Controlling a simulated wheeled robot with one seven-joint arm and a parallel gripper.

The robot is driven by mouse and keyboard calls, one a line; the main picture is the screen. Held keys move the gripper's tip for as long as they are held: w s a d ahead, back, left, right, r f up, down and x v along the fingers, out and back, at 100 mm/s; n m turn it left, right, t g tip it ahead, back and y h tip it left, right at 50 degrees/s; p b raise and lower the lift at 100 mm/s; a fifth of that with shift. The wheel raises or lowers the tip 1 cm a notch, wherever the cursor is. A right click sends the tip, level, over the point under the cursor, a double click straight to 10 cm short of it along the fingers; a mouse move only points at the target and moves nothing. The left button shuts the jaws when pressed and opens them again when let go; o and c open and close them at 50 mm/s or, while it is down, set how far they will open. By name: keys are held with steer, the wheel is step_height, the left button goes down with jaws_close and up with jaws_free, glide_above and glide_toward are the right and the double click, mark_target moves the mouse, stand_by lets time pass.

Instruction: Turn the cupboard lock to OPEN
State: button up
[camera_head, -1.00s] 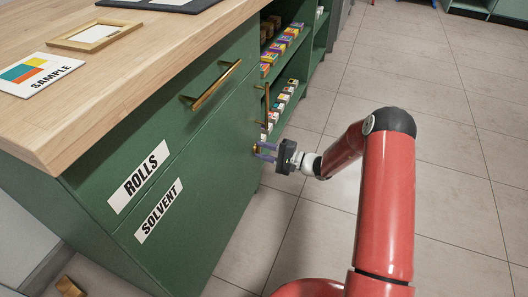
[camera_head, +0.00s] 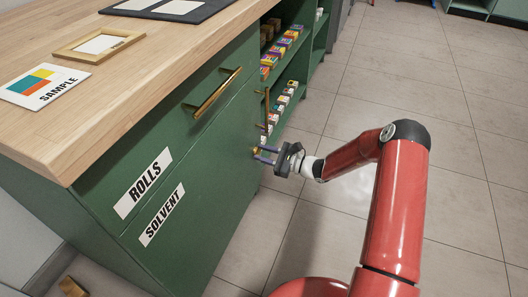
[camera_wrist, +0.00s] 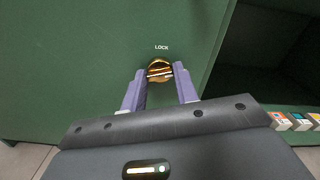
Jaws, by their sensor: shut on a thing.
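The cupboard lock is a small round brass piece (camera_wrist: 159,67) on the green cupboard front (camera_wrist: 75,55), under the white word LOCK. In the head view the lock (camera_head: 254,152) is a small brass spot near the right edge of the SOLVENT door (camera_head: 195,225). My gripper (camera_wrist: 160,74) has its two purple fingers on either side of the lock and is shut on it. In the head view my gripper (camera_head: 261,154) reaches the door from the right. The fingers hide part of the lock, and no OPEN mark shows.
The ROLLS drawer above has a brass bar handle (camera_head: 212,93). A vertical brass handle (camera_head: 267,108) stands just above the lock. Open shelves (camera_head: 285,110) with small coloured boxes lie beyond. The wooden counter (camera_head: 165,75) overhangs the front. The tiled floor at right is clear.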

steer(key=shift+m+p, duration=0.5)
steer(key=shift+m, duration=1.2)
steer(key=o, duration=1)
steer(key=shift+d, duration=0.1)
steer(key=v, duration=0.7)
steer(key=shift+s+d, duration=0.15)
steer(key=shift+d, duration=0.1)
